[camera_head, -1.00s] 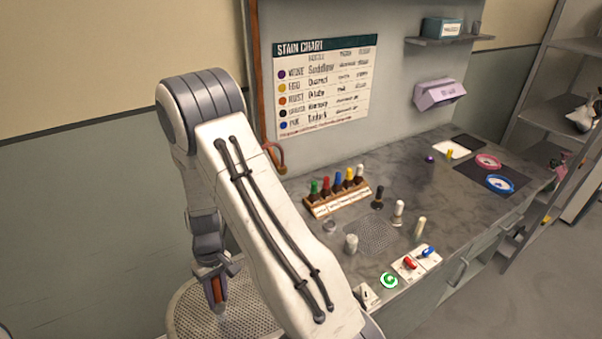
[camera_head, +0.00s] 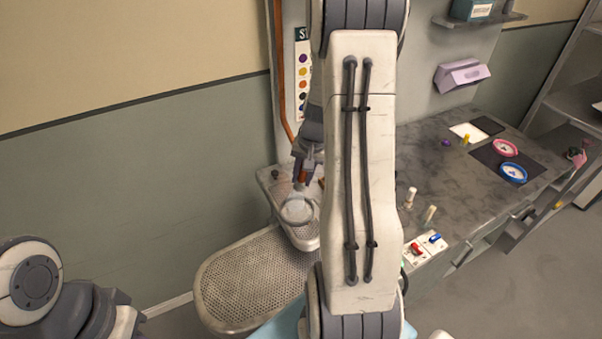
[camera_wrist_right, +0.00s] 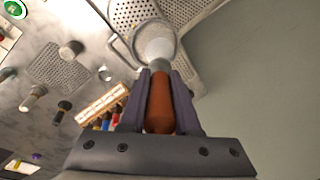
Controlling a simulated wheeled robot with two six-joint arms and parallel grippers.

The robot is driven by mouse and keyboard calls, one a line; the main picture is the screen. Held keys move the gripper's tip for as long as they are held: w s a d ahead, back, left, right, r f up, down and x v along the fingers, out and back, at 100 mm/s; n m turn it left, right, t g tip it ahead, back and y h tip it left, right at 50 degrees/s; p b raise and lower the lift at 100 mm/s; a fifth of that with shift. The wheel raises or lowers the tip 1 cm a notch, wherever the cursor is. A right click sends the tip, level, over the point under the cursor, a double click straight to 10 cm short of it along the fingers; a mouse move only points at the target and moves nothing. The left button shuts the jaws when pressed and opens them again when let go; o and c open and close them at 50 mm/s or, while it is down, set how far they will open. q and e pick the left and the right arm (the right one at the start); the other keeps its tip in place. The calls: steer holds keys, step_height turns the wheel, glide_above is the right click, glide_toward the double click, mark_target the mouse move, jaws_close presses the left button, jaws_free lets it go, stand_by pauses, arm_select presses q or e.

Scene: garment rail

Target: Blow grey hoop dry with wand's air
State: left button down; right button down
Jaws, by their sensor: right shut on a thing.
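My right gripper (camera_head: 303,178) is shut on the wand, whose orange-brown handle (camera_wrist_right: 160,105) stands between the fingers in the right wrist view. A pale, see-through cone spreads from the wand's far end. The wand points down at a round, light-rimmed shape, apparently the grey hoop (camera_head: 284,215), on the small perforated board (camera_head: 271,181). The cone covers much of the hoop, so its surface and wetness cannot be told. My left gripper is out of view; only part of my left arm shows at the lower left.
A larger perforated board (camera_head: 250,285) lies in front of the small one. My right arm hides part of the counter. Pegs, a red and blue switch panel (camera_head: 427,246), a pink hoop (camera_head: 504,147) and a blue hoop (camera_head: 513,173) are to the right.

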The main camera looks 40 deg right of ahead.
mark_target(303, 187)
steer(key=shift+f+b, duration=2.3)
steer(key=shift+f, duration=0.6)
steer(key=shift+a, duration=0.1)
